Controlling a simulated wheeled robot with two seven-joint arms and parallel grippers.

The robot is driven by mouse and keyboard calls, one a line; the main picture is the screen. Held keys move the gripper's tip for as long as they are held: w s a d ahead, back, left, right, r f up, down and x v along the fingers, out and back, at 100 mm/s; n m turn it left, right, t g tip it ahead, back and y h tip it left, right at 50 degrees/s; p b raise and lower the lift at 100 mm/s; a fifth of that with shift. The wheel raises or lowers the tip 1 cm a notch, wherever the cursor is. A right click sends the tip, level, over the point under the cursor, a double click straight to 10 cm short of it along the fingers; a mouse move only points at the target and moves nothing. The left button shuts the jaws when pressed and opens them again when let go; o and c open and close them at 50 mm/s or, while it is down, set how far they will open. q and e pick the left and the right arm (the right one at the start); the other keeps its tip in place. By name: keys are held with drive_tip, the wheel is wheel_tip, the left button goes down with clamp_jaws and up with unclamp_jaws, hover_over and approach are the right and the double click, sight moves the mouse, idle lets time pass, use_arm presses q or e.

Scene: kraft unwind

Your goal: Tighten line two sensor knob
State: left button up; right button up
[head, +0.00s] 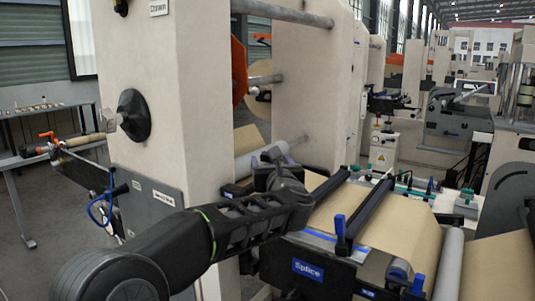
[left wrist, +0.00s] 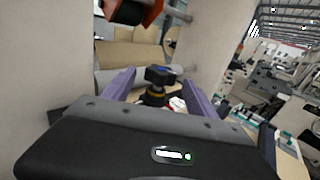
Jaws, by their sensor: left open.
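In the left wrist view a dark knob (left wrist: 158,75) with a blue-marked top and a yellow band below it shows between the fingers of my left gripper (left wrist: 160,82). The two purple fingers are spread apart, one on each side of the knob, with a visible gap on both sides. I cannot tell whether this is the line two knob, as no label is readable there. In the head view my left gripper (head: 274,160) is beside the cream machine column, over the splice table's left end. The knob is hidden there. My right gripper is in neither view.
The cream column (head: 178,80) stands close on the left of my arm. The splice table (head: 322,268) with brown paper, dark bars and blue handles (head: 340,227) lies to the right. A grey roller (head: 262,158) is behind the gripper. A round black knob (head: 133,115) sits on the column.

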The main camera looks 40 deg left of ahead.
sight(267, 155)
use_arm(q)
drive_tip(key=p+x, duration=0.1)
drive_tip(key=x, duration=0.4)
drive_tip(key=shift+a+p, duration=0.1)
drive_tip(key=shift+p, duration=0.3)
drive_tip(key=shift+w+a, duration=0.3)
drive_tip(key=shift+w, duration=0.1)
drive_tip(key=shift+c, duration=0.4)
